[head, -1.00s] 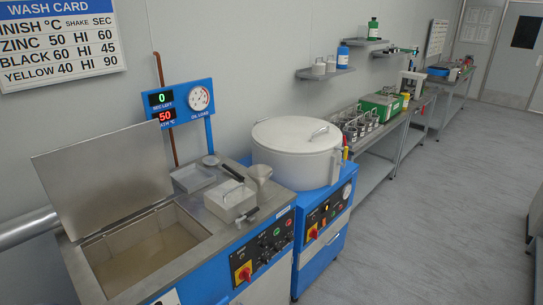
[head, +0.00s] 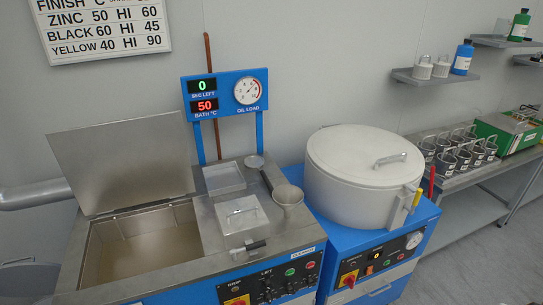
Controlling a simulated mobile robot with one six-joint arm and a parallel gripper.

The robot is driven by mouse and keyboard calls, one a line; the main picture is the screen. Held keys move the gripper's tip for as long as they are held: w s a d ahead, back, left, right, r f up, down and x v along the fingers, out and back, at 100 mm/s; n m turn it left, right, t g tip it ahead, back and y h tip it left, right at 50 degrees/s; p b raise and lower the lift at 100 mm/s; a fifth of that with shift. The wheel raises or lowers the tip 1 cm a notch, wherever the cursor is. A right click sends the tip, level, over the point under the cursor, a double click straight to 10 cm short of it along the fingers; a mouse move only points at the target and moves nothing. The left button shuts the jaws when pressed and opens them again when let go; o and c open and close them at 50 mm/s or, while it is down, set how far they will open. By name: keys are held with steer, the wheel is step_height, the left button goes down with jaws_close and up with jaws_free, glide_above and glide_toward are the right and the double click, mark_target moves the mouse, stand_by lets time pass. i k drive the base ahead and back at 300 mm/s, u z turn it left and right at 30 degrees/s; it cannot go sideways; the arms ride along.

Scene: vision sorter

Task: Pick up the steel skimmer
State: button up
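What looks like the steel skimmer lies on the steel deck of the wash machine, behind the funnel. It has a round grey head (head: 255,161) and a dark handle (head: 267,182) slanting toward the front right. The handle's near end passes close to the grey funnel (head: 288,194); I cannot tell whether they touch. My gripper is not in view.
The wash tank (head: 145,245) is open, its lid (head: 115,160) raised. A shallow tray (head: 223,178) and a square lidded box (head: 241,213) sit beside the skimmer. A display panel (head: 225,92) stands behind. A large white drum (head: 362,170) stands right.

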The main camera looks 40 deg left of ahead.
mark_target(251, 162)
steer(key=u, duration=0.75)
steer(key=i, duration=1.15)
steer(key=u, duration=0.75)
steer(key=k, duration=0.75)
steer(key=u, duration=0.1)
steer(key=i, duration=0.85)
steer(key=z, duration=0.1)
